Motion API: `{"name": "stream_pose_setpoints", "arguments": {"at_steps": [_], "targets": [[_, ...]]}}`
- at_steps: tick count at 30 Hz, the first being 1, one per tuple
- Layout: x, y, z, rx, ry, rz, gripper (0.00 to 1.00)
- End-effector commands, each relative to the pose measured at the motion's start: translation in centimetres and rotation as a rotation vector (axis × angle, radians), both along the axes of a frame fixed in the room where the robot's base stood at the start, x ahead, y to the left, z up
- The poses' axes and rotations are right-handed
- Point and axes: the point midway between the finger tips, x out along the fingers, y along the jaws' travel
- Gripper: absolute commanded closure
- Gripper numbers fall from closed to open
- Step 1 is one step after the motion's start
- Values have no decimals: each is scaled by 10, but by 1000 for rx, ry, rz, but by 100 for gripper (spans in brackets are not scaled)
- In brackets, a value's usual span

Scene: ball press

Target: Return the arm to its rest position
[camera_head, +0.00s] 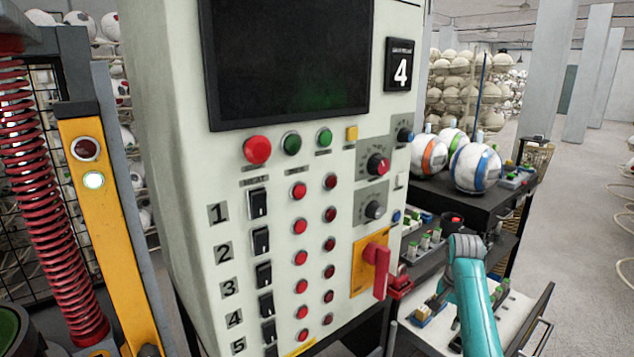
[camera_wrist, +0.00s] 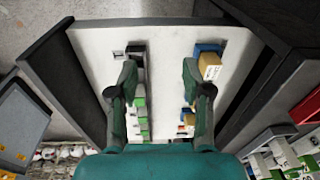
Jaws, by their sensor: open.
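My teal arm (camera_head: 470,290) reaches in from the lower right in the head view, over an open drawer beside the control cabinet. The gripper itself is not clearly seen there. In the wrist view my gripper (camera_wrist: 158,82) is open, with its two dark green fingers apart and nothing between them. It is over the white drawer floor (camera_wrist: 160,50). Small blocks in green, white and dark lie by the left finger. A blue and tan block (camera_wrist: 208,62) lies by the right finger; I cannot tell whether the fingers touch any blocks.
The control cabinet (camera_head: 160,120) has a red-handled switch (camera_head: 380,262) close to my arm. A dark bench (camera_head: 470,200) with several balls stands behind the arm. Drawer walls (camera_wrist: 68,85) flank the gripper. Open floor (camera_head: 580,240) lies to the right.

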Motion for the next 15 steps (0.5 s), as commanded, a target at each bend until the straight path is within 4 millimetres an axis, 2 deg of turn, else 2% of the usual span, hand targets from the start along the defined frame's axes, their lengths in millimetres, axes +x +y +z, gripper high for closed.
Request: {"name": "stream_pose_setpoints", "arguments": {"at_steps": [8, 15], "targets": [[-27, 20, -98, -27, -94, 73, 51], [-70, 43, -181, -62, -203, 152, 51]]}}
